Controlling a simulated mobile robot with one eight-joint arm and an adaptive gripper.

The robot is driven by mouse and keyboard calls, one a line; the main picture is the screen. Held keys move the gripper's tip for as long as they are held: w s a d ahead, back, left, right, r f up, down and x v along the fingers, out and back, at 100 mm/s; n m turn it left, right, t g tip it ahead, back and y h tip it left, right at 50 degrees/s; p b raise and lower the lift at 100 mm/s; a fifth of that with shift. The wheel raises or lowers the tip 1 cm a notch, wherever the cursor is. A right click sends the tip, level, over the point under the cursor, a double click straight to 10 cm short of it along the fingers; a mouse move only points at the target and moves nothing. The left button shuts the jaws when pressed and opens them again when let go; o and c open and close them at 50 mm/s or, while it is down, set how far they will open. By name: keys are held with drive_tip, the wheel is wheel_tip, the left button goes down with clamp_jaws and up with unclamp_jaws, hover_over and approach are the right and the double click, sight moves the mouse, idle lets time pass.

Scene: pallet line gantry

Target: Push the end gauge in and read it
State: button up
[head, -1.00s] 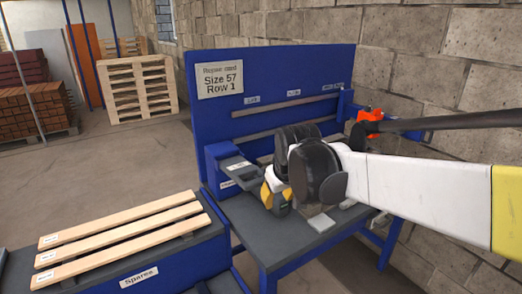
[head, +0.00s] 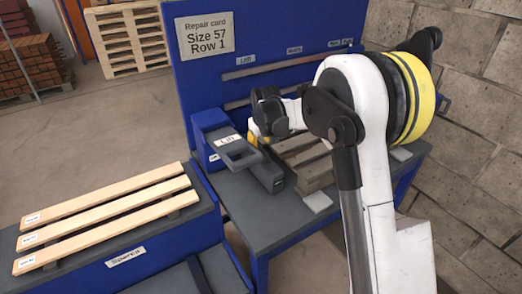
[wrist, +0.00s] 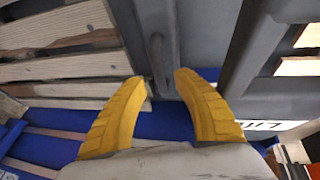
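A dark grey block (head: 266,172) with a small screen-like face on its front end lies on the bench by the left end of a small slatted pallet (head: 308,160); it looks like the end gauge, but I read no label or value on it. My gripper (head: 256,138) is over its far part, partly hidden by my arm. In the wrist view my gripper's yellow fingers (wrist: 163,77) are apart, with nothing held between them. A grey bar (wrist: 158,45) shows beyond the fingertips, with the slats (wrist: 65,70) on its left. I cannot tell whether the fingers touch it.
A blue box with a grey labelled lever plate (head: 235,152) stands left of the block. A card reading "Size 57 Row 1" (head: 205,36) hangs on the blue back panel (head: 270,35). Loose planks (head: 105,215) lie on the spares bench at left.

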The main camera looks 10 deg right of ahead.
sight(261, 147)
drive_tip(key=x, duration=0.3)
drive_tip(key=shift+w+f+b, duration=0.1)
drive_tip(key=shift+f+b, duration=0.15)
drive_tip(key=shift+b, duration=0.15)
clamp_jaws()
